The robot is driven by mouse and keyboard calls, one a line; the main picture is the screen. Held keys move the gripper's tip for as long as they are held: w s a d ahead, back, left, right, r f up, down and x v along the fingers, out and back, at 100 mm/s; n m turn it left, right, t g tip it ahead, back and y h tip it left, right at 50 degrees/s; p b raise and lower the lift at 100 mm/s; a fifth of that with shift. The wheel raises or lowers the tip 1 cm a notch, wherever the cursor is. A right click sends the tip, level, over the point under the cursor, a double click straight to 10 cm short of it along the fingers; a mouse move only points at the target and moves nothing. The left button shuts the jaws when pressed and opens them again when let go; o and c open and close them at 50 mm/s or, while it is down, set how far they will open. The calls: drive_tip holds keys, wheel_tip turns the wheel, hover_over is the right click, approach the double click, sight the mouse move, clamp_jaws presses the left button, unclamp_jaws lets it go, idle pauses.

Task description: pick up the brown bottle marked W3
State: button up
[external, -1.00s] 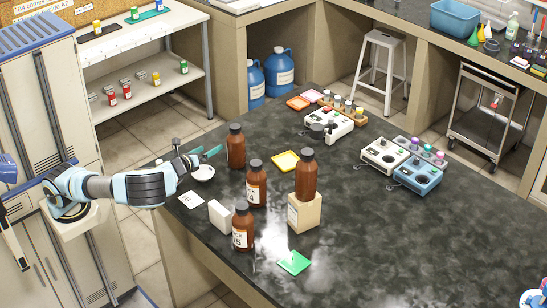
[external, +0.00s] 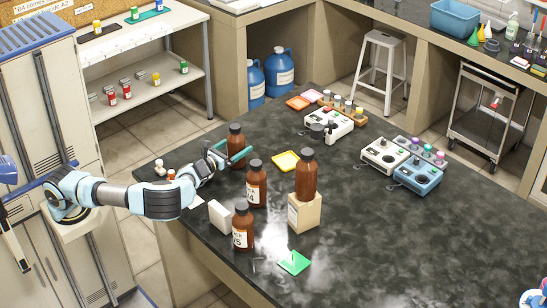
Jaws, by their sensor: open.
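Several brown bottles with dark caps stand on the dark bench. The back left bottle (external: 237,133) shows no readable label from this side. My gripper (external: 234,151) is open at this bottle, its teal fingers at about the bottle's upper body. One finger crosses in front of it; I cannot tell whether they touch. A second brown bottle (external: 256,188), its label seeming to end in 4, stands nearer. A third bottle (external: 242,227), its label seeming to end in 5, stands nearest. A fourth bottle (external: 306,174) stands on a pale block (external: 304,213). I cannot read W3 on any.
A white box (external: 220,215) stands beside the nearest bottle. A yellow tray (external: 286,161) and a green plate (external: 294,262) lie on the bench. Instruments (external: 329,124) stand farther back.

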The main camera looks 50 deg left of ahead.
drive_tip(key=shift+w+a, duration=0.1)
drive_tip(key=shift+w, duration=1.3)
drive_tip(key=shift+c, duration=0.4)
clamp_jaws()
